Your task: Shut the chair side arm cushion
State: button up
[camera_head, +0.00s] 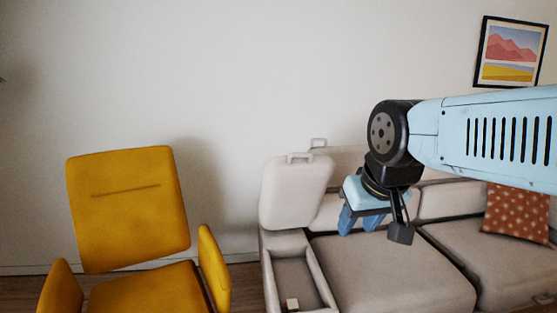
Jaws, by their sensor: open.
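The arm cushion (297,190) on the chair side of the grey sofa stands raised and upright, with a small handle at its top edge. Below it the storage compartment (295,280) in the sofa arm is open, and a small pale item (292,304) with a reddish part lies in it. My gripper (372,226) is open and empty, pointing down above the left seat, to the right of the raised cushion and apart from it.
A yellow chair (128,210) stands to the left, its near armrest (215,270) close to the sofa arm. A patterned pillow (515,213) lies on the right seat. A second handle (318,143) shows behind the cushion. A framed picture (510,52) hangs on the wall.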

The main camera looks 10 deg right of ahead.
aim_at(295, 186)
jog(key=k, duration=0.7)
jog(key=z, duration=0.15)
jog(key=i, duration=0.9)
jog(key=u, duration=0.1)
jog(key=k, duration=0.55)
jog(key=z, duration=0.65)
jog(key=i, duration=1)
jog(key=z, duration=0.15)
